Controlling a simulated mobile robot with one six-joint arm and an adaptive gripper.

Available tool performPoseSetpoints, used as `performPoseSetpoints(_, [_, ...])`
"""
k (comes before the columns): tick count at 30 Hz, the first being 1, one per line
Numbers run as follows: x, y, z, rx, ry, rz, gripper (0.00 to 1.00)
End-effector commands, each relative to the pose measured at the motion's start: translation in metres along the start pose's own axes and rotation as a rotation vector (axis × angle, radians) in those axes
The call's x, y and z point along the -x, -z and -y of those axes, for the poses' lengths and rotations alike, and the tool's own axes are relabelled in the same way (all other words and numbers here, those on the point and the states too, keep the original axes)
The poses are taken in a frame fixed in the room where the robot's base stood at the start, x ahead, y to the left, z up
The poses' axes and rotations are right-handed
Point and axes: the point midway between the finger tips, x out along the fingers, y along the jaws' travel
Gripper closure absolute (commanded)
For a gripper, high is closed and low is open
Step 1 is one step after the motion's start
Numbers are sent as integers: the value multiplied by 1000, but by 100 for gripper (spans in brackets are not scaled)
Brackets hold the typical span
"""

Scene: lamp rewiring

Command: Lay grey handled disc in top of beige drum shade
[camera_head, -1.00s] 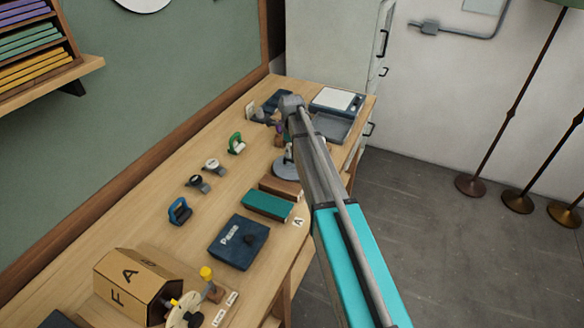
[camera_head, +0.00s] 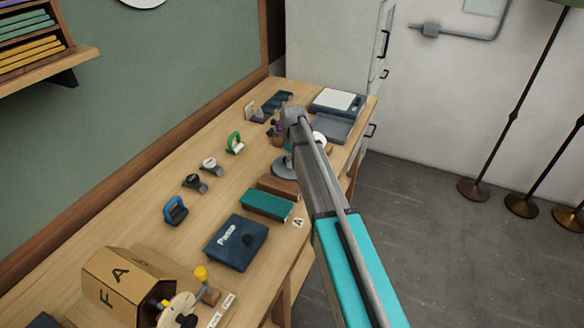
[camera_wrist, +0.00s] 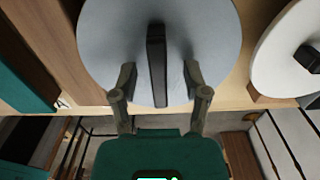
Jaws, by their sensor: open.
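The grey disc (camera_wrist: 110,40) lies below my gripper (camera_wrist: 160,75) in the wrist view, with its dark upright handle (camera_wrist: 156,60) between the two fingers. My gripper is open, with a gap on each side of the handle. In the head view the grey disc (camera_head: 284,170) shows beside my arm, which hides my fingers and part of the disc. I cannot make out a beige drum shade in either view.
A white disc with a dark handle (camera_wrist: 275,60) sits close to the right of the grey one. A teal block (camera_head: 266,205), a dark blue box (camera_head: 237,242) and a tan box (camera_head: 118,285) stand nearer on the bench. Lamp stands (camera_head: 473,188) stand on the floor at right.

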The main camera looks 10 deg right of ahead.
Motion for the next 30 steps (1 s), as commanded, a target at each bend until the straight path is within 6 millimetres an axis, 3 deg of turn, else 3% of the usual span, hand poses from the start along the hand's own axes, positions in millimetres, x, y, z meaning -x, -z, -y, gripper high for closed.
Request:
performPoseSetpoints(11, [0, 0, 0, 0, 0, 0, 40])
performPoseSetpoints(21, [0, 0, 0, 0, 0, 0, 99])
performPoseSetpoints(30, [0, 0, 0, 0, 0, 0, 100])
